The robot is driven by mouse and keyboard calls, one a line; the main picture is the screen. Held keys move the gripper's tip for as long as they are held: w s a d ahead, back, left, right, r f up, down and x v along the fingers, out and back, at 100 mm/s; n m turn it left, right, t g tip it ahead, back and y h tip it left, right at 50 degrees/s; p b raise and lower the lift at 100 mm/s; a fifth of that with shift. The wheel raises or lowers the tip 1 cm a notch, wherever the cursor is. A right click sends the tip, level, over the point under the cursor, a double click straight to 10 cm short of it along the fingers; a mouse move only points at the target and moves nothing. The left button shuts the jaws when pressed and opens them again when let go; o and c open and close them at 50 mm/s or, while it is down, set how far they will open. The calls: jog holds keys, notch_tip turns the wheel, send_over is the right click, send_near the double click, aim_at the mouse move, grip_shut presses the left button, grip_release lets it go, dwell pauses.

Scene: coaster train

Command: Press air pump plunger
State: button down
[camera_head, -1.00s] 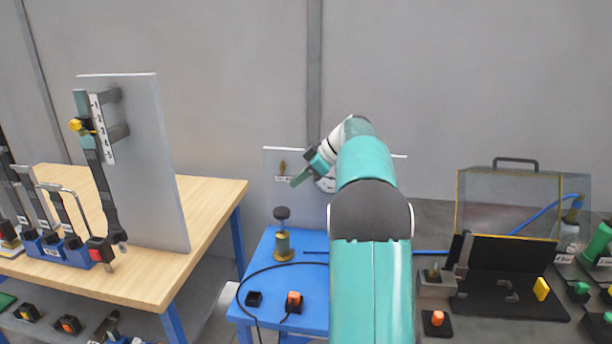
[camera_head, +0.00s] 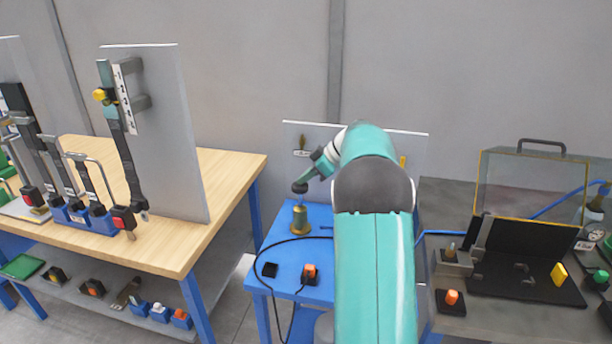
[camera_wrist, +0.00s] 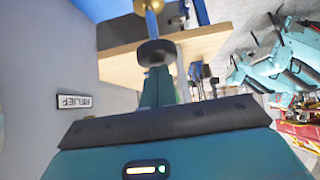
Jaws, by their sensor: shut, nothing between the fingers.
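The air pump (camera_head: 300,218) is a brass cylinder standing upright on a small blue table. Its plunger has a dark round knob (camera_head: 299,188) on top of a short stem. My gripper (camera_head: 306,182) is shut with nothing in it, its tips right at the knob from above and to the right. In the wrist view the dark knob (camera_wrist: 156,52) sits at the end of my shut teal fingers (camera_wrist: 158,88), with a brass part beyond it. I cannot tell whether the fingers press on the knob.
The blue table (camera_head: 272,235) also holds a black block (camera_head: 270,269) and an orange-topped switch (camera_head: 310,273) with a cable. A white panel (camera_head: 296,128) stands behind. A wooden bench (camera_head: 225,165) is at left, a grey bench with a clear-lidded case (camera_head: 530,180) at right.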

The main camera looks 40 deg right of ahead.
notch_tip(320, 180, down, 6)
jog(key=shift+s+r, duration=0.1)
jog(key=shift+r, duration=0.05)
jog(key=shift+a, duration=0.1)
